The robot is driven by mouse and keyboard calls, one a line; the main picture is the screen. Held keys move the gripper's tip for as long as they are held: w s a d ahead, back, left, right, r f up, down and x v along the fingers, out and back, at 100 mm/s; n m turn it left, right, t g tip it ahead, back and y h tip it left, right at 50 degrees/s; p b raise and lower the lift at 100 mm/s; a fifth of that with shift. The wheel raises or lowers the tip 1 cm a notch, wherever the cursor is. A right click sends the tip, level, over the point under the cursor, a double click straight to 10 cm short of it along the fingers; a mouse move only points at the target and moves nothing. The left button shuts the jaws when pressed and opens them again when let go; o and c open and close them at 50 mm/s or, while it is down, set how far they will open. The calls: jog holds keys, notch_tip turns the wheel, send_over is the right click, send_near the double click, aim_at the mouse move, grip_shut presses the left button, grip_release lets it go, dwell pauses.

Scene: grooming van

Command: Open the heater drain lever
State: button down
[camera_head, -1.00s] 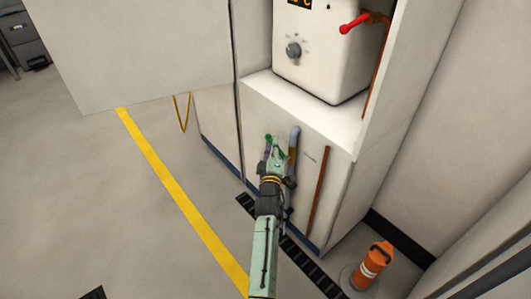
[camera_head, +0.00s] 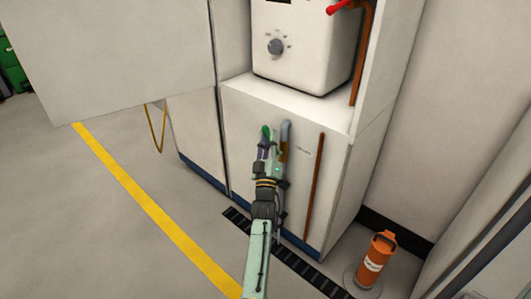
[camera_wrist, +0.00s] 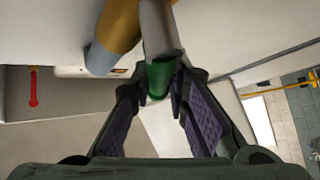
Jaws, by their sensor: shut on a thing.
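The drain lever has a green end (camera_head: 265,131), low on the front of the white cabinet, beside a bent grey pipe with a brass-coloured lower part (camera_head: 285,135). In the wrist view, the lever's green end (camera_wrist: 160,78) sits between my fingertips, with a grey rounded part above it. My gripper (camera_head: 268,150) reaches up to the lever from below in the head view. My gripper's purple-padded fingers (camera_wrist: 160,90) are closed on the green end. The fingers and arm hide part of the lever and the pipe in the head view.
The white heater (camera_head: 305,50) with a grey knob stands in the cabinet above. A red-handled lever (camera_head: 340,7) is at its upper right. A brown vertical pipe (camera_head: 315,185) runs right of my gripper. An orange canister (camera_head: 376,260) stands on the floor at right. Floor at left is open.

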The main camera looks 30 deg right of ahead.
jog(key=shift+s+m+h+b, duration=0.1)
jog(key=shift+m+h+b, duration=0.4)
jog(key=shift+m+b, duration=0.45)
jog(key=shift+d+r, duration=0.1)
jog(key=shift+r, duration=0.1)
jog(key=c, duration=1.6)
grip_release()
jog(key=shift+r+n+p, duration=0.1)
jog(key=shift+n+p, duration=0.15)
jog(key=shift+p, duration=0.2)
